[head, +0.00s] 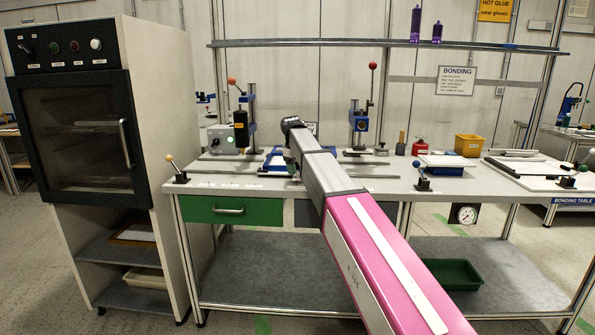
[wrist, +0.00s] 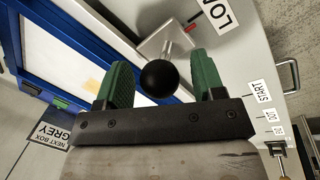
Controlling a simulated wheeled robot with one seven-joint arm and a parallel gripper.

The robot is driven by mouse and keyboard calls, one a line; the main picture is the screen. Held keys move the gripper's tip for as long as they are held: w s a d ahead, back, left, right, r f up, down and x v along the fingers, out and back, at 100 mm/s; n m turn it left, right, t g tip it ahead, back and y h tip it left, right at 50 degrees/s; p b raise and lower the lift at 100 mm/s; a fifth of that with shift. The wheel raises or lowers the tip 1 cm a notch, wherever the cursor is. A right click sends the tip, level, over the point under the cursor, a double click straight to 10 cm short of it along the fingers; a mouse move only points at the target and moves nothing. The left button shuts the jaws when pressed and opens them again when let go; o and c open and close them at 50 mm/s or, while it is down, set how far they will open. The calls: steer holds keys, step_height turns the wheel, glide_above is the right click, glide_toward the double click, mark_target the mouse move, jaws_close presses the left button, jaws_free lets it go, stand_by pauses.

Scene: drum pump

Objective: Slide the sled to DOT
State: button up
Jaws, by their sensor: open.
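A black ball knob (wrist: 166,78) on a metal post stands on a light plate beside the frame. My gripper (wrist: 160,62) is open, its green fingers on either side of the knob, with a visible gap to the right finger. Contact at the left cannot be told. The DOT label (wrist: 272,116) lies on the table edge, next to the START label (wrist: 261,92).
Metal rails (head: 225,171) run along the table. Two lever presses, one at left (head: 241,118) and one at centre (head: 360,125), stand behind. A toggle lever (head: 177,172) is at the front left corner. A yellow bin (head: 469,145) is at right. A drawer handle (wrist: 292,76) lies below the table edge.

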steer(key=shift+w+d+f, duration=0.1)
steer(key=shift+f, duration=0.7)
steer(key=shift+c, duration=0.3)
jaws_close()
steer(key=a, duration=1.8)
steer(key=w+a, duration=0.1)
steer(key=a, duration=0.8)
steer(key=shift+o, duration=0.3)
jaws_free()
step_height(320, 180, up, 11)
steer(key=s+a, duration=0.1)
steer(key=shift+s+f, duration=0.15)
steer(key=shift+s, duration=0.25)
